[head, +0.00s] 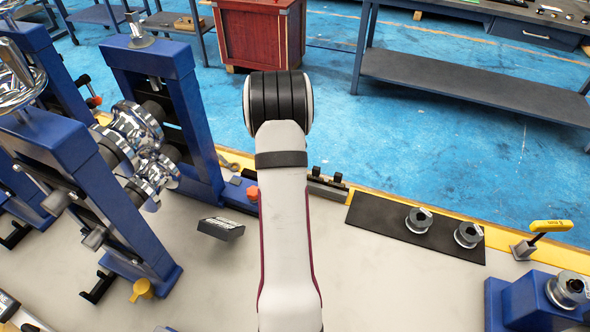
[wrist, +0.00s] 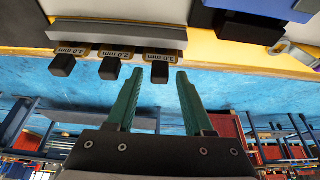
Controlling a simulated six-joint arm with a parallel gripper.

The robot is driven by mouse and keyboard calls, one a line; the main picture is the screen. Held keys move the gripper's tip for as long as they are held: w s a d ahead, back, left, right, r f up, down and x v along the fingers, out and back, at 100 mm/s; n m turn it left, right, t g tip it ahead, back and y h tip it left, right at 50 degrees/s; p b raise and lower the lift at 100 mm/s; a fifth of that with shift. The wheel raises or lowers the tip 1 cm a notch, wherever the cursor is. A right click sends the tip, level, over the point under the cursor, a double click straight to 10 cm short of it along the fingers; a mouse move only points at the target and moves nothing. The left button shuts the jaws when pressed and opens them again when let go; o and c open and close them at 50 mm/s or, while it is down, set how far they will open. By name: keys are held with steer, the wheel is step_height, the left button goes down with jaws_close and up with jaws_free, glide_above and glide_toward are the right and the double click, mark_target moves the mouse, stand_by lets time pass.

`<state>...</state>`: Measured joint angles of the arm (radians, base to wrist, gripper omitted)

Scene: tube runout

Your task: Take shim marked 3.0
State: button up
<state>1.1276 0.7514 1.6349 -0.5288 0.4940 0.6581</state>
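The shim marked 3.0 mm (wrist: 163,57) sits in the shim holder (wrist: 120,33), its label upside down in the wrist view. Its black knob (wrist: 160,76) sticks out toward my gripper (wrist: 156,82). My gripper is open, with one green finger on either side of that knob in the picture; I cannot tell whether the knob is between them in depth. The 2.0 mm shim (wrist: 118,53) is beside it, then one that seems to read 4.0 mm (wrist: 75,50). In the head view the holder (head: 327,188) shows partly beside my arm, which hides my gripper.
A blue roller stand (head: 165,80) with chrome rollers is to the left. A dark block (head: 221,228) lies on the grey table near my arm. A black mat (head: 375,217) with two metal pieces and a yellow-handled tool (head: 550,226) are to the right.

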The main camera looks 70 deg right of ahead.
jaws_close()
